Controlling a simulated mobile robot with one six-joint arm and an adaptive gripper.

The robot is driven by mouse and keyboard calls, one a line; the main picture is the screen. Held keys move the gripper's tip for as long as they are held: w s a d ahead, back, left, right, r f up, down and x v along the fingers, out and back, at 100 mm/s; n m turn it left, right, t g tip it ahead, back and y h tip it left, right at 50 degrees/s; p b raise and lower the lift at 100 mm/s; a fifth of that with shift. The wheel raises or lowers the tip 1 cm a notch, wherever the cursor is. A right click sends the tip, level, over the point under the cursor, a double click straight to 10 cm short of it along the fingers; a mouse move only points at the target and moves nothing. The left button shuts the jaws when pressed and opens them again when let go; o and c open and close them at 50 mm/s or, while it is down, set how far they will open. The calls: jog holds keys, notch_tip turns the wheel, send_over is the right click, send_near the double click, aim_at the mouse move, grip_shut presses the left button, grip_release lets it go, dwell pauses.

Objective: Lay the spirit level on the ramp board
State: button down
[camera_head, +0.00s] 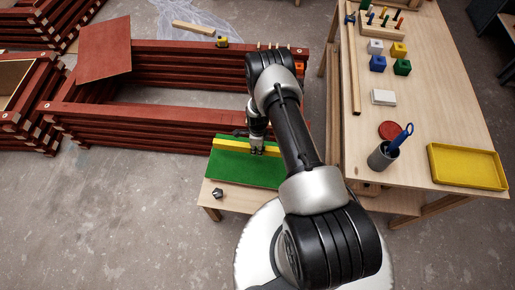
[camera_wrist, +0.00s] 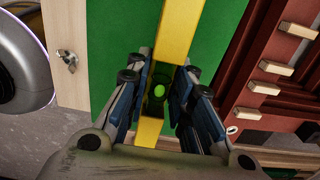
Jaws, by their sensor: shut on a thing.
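The yellow spirit level (camera_head: 232,146) lies along a green board (camera_head: 240,170) on a low wooden bench. My gripper (camera_head: 257,149) comes down on the level near its middle. In the wrist view my gripper (camera_wrist: 158,84) is shut on the level (camera_wrist: 178,25), with a pad on each side of the green vial. The green board (camera_wrist: 110,30) shows below the level; I cannot tell whether they touch. A red-brown board (camera_head: 104,50) lies at a slant on the batten stack at upper left. I cannot tell for sure which board is the ramp.
Stacked red battens (camera_head: 165,140) form a frame behind the bench (camera_head: 228,198). At right, a worktable (camera_head: 430,110) holds blocks, a pen cup (camera_head: 382,156) and a yellow tray (camera_head: 466,166). Floor at left is clear.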

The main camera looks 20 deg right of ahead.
jog(key=shift+w+a+b, duration=0.1)
jog(key=shift+w+b, duration=0.05)
jog(key=shift+b, duration=0.2)
jog(key=b, duration=0.5)
send_over(257, 160)
notch_tip(257, 160, down, 6)
jog(key=shift+r, duration=0.2)
jog(key=shift+f, duration=0.85)
jog(key=shift+f, duration=0.45)
jog(key=c, duration=1.3)
grip_release()
